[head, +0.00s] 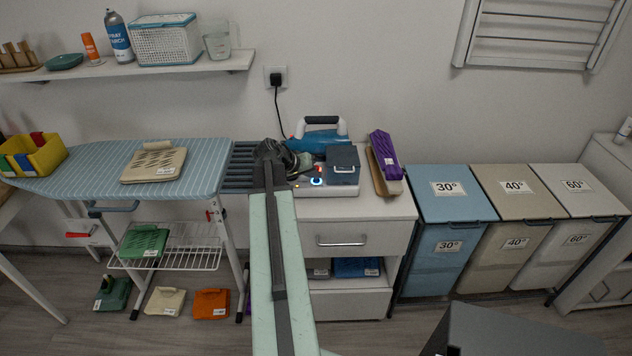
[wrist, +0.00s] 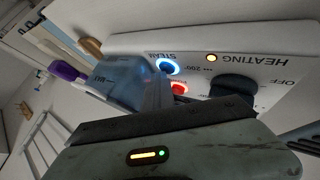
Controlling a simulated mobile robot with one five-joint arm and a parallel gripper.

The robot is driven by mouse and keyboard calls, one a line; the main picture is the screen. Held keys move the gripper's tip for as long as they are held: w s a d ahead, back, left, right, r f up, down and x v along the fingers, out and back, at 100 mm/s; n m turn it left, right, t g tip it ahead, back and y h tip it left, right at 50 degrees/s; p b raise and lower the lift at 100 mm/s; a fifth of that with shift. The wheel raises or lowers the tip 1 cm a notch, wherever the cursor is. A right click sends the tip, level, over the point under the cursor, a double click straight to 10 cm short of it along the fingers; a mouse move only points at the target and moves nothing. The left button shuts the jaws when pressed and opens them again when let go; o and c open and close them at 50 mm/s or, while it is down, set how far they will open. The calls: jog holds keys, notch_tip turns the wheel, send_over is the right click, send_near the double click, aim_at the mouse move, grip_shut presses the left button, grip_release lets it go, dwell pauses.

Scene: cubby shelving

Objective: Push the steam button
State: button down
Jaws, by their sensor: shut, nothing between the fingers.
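The steam button (wrist: 168,67) has a lit blue ring and sits beside the STEAM label on the white iron station panel (wrist: 236,48). It also shows in the head view as a blue glow (head: 317,182) on the station's front. My gripper (wrist: 157,90) is shut and empty, its tips just below the steam button in the wrist picture. I cannot tell whether they touch the panel. A red lit button (wrist: 179,88) is close beside the tips, its label partly hidden. In the head view my arm hides the left part of the station.
A dark knob (wrist: 233,86) and a lit HEATING lamp (wrist: 211,58) are on the panel. A blue-grey water tank (head: 343,165) stands right of the blue iron (head: 318,139). A purple folded item (head: 384,148) is farther right. A striped ironing board (head: 100,160) is at left.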

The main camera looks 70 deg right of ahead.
aim_at(314, 181)
jog(key=shift+r+p, duration=0.35)
jog(key=shift+p, duration=0.1)
notch_tip(314, 181, up, 6)
jog(key=p, duration=0.6)
jog(key=shift+w, duration=0.1)
